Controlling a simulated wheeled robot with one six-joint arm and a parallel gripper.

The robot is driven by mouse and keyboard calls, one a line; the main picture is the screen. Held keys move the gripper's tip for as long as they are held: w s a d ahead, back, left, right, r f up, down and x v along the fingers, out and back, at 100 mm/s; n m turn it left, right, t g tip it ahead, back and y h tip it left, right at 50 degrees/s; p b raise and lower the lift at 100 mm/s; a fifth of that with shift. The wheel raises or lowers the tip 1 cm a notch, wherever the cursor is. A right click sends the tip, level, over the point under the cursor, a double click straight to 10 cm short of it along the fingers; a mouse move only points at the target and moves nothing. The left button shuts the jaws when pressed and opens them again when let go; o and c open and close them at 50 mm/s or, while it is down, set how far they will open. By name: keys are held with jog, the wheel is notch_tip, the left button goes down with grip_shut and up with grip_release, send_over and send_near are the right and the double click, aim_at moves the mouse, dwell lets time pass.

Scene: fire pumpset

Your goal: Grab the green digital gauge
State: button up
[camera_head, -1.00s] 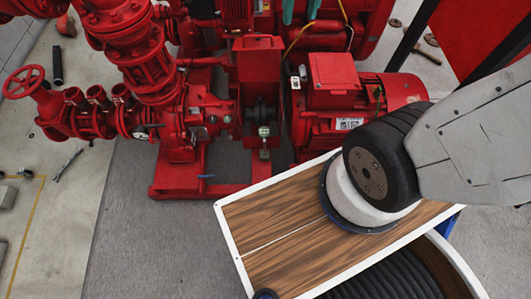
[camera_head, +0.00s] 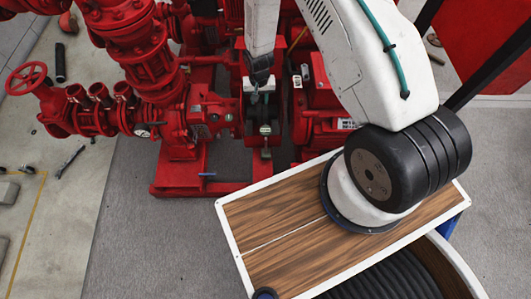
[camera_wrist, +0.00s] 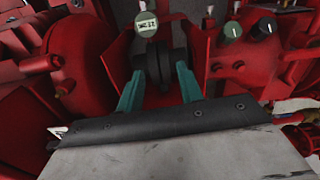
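The green digital gauge (camera_wrist: 146,26) shows in the wrist view as a small round grey-green face with a dark readout, at the top, just beyond and slightly left of the fingertips. In the head view the gauge (camera_head: 265,130) is small, at the front of the red pumpset. My gripper (camera_wrist: 159,72) has two teal fingers spread apart with nothing held between them; a dark coupling part shows behind the gap. In the head view my gripper (camera_head: 262,97) points down above and behind the gauge, apart from it.
The red pumpset (camera_head: 180,125) with pipes and a red handwheel (camera_head: 24,78) stands on the left and centre. A wood-topped surface (camera_head: 285,250) lies in front; grey floor is free at lower left.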

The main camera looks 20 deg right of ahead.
send_over(266, 141)
jog(key=w, duration=0.2)
jog(key=shift+m, duration=0.3)
jog(key=f, duration=1.5)
jog(key=shift+s+d+f, duration=0.1)
jog(key=shift+s+d, duration=0.15)
jog(key=f, duration=0.8)
jog(key=shift+s, duration=0.3)
grip_shut()
